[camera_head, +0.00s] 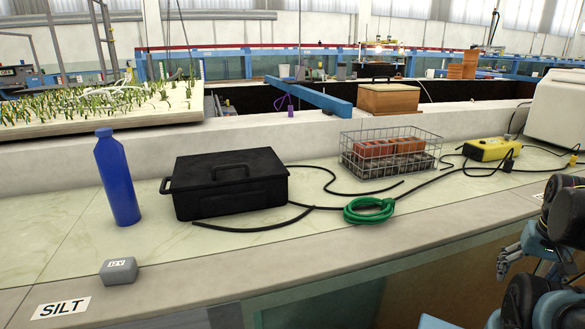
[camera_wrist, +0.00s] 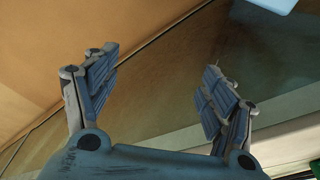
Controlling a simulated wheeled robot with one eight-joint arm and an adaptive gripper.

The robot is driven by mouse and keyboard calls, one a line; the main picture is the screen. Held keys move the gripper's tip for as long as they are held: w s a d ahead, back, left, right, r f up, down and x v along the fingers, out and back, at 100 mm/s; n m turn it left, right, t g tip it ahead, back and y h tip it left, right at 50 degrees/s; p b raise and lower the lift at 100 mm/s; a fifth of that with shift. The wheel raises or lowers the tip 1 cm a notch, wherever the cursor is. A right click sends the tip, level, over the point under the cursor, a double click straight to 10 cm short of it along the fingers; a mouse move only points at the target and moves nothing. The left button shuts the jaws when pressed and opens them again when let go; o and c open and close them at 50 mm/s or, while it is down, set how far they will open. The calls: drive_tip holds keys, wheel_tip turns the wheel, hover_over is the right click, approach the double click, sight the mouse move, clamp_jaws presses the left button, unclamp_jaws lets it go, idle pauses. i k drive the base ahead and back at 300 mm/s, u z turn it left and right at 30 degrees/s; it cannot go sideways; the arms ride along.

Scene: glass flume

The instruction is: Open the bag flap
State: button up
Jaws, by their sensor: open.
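I see no thing that is plainly a bag with a flap. A black box-like case (camera_head: 230,185) with a lid and a handle on top sits on the pale counter, left of centre in the head view; its lid looks shut. In the wrist view my gripper (camera_wrist: 160,85) is open, its two fingers wide apart with nothing between them. Behind the fingers are only blurred brown and grey-green surfaces.
A blue bottle (camera_head: 117,180) stands left of the case, with a grey block (camera_head: 119,271) in front. To the right are a green cable coil (camera_head: 369,211), a wire basket (camera_head: 390,152) of reddish blocks, and a yellow device (camera_head: 491,149). Black cables cross the counter.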

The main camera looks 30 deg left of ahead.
sight(208, 170)
drive_tip(key=u, duration=0.9)
drive_tip(key=k, duration=0.2)
drive_tip(key=u, duration=1.25)
